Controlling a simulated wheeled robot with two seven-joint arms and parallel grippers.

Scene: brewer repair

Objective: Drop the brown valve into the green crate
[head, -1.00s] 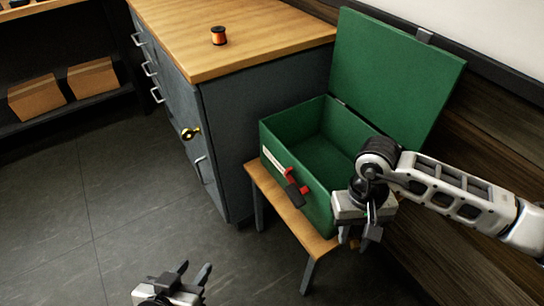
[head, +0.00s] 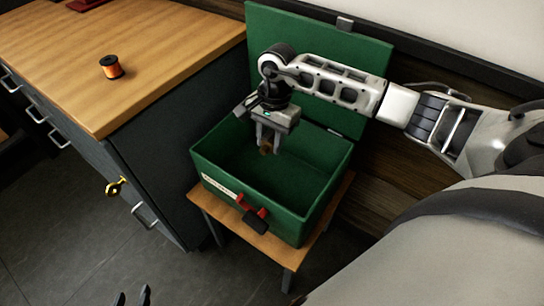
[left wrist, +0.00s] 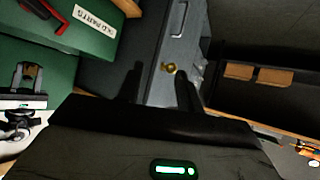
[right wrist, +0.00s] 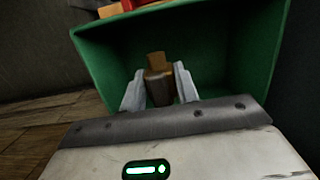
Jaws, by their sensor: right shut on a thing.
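The green crate (head: 215,181) stands with its lid open on a small wooden stool. Its side carries a white label and a red and black latch. My right gripper (head: 266,150) is over the crate's opening, pointing down. It is shut on the brown valve (right wrist: 158,85), which shows between its fingers in the right wrist view. In the head view the valve (head: 266,147) is small and partly hidden by the fingers. My left gripper (head: 132,299) is at the bottom edge of the head view, with its fingertips apart. The left wrist view shows its fingers (left wrist: 160,85) open with nothing between them.
The crate's raised lid (head: 350,45) stands behind the right arm. A grey cabinet (head: 170,170) with a wooden top is left of the crate, holding an orange spool (head: 111,67). A brass key-like piece (head: 115,187) sticks out of its front. The stool (head: 287,258) supports the crate.

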